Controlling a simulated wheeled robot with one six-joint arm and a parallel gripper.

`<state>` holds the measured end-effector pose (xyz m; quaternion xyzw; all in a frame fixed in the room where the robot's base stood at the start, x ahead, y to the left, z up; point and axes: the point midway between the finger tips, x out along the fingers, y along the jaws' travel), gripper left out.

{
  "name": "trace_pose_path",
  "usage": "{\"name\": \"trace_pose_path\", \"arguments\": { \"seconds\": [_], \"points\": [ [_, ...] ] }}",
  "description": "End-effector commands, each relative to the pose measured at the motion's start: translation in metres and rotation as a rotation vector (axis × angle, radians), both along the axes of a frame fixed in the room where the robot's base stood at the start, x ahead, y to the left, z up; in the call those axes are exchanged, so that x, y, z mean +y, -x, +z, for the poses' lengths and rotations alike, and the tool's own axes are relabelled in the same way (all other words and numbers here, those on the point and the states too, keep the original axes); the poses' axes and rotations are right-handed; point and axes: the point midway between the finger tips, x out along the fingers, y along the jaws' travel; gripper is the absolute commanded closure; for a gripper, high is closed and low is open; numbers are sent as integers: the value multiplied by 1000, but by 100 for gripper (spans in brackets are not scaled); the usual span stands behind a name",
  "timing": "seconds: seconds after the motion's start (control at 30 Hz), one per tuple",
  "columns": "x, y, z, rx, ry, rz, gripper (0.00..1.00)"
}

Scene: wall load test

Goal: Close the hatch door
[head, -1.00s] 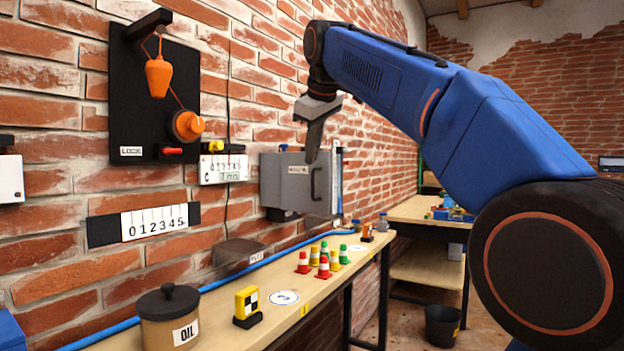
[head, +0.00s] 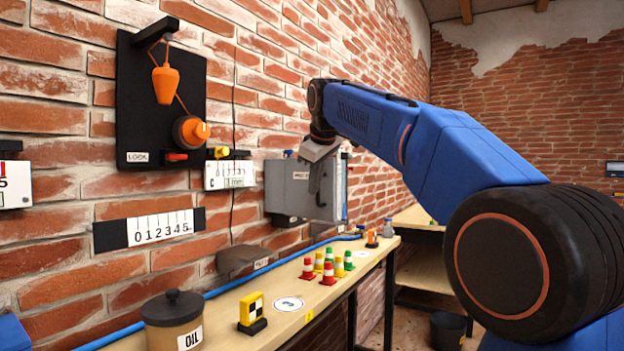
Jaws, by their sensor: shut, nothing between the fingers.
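The hatch door (head: 289,187) is a grey panel with a small label and a curved handle on its outer side. It stands out from the brick wall, facing me, and looks swung open. A strip of the housing (head: 341,187) shows behind its right edge. My gripper (head: 318,198) points down in front of the right part of the door and covers most of the handle. It is shut and empty. I cannot tell whether its fingers touch the door.
A wooden shelf (head: 232,312) runs along the wall below, with small red, yellow and green cones, an oil pot (head: 172,322) and a yellow marker block (head: 251,310). A black board (head: 135,105) with an orange weight hangs at left. A bin (head: 447,331) stands on the floor.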

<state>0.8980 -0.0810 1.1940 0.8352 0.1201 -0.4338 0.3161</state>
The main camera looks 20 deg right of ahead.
Motion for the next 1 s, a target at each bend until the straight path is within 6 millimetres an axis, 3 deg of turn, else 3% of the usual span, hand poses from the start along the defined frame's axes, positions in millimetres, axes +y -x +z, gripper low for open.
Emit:
{"name": "trace_pose_path", "arguments": {
  "seconds": [0.2,0.7,1.0],
  "points": [
    [-11,-10,0,-1,0,1,100],
    [-13,-11,0,0,0,9,100],
    [-26,-15,-1,1,-1,119,100]
  ]
}}
